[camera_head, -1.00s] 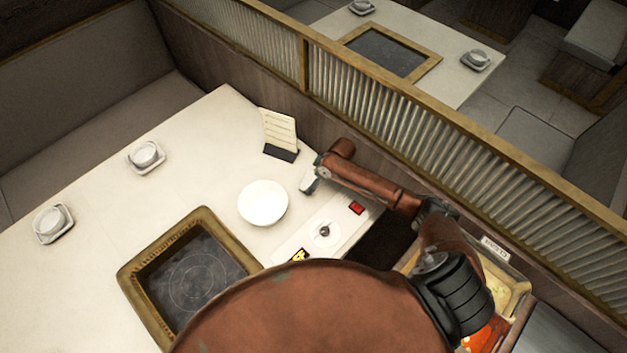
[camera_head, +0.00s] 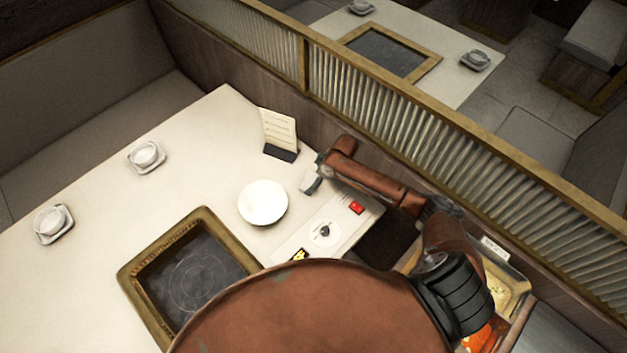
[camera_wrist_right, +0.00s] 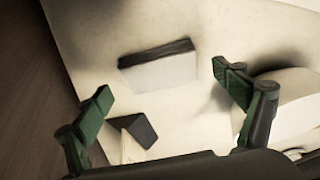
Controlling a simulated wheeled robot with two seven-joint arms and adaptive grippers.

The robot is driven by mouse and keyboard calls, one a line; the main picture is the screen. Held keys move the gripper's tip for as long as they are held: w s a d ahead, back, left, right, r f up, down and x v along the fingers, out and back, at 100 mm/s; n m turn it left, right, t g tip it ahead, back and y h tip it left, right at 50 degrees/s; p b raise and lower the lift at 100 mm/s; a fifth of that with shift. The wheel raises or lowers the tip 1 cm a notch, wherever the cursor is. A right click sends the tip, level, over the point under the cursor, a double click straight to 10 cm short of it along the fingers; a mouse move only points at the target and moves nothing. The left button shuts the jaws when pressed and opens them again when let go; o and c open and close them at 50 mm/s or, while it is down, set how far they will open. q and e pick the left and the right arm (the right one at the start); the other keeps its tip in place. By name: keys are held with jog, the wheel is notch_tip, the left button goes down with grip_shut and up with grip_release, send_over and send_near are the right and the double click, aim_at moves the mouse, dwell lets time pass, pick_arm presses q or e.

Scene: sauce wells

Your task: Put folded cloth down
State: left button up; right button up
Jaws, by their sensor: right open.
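The folded cloth (camera_head: 311,183) is a small pale block lying on the table beside the wooden partition, between the white plate and my right gripper. In the right wrist view the cloth (camera_wrist_right: 160,70) shows a pale face and a dark long edge. My right gripper (camera_head: 320,168) is beside and above it in the head view. In the right wrist view its green fingers (camera_wrist_right: 161,82) are spread wide, with the cloth beyond and between them, touching neither. My left gripper is not in view.
A white plate (camera_head: 263,203) and a menu stand (camera_head: 280,135) are close to the cloth. A control panel (camera_head: 325,232) with a red button and a framed cooker (camera_head: 190,270) are nearer. Two cups (camera_head: 145,155) on saucers stand left.

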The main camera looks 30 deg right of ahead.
jog(key=v, duration=1)
jog(key=shift+r, duration=0.2)
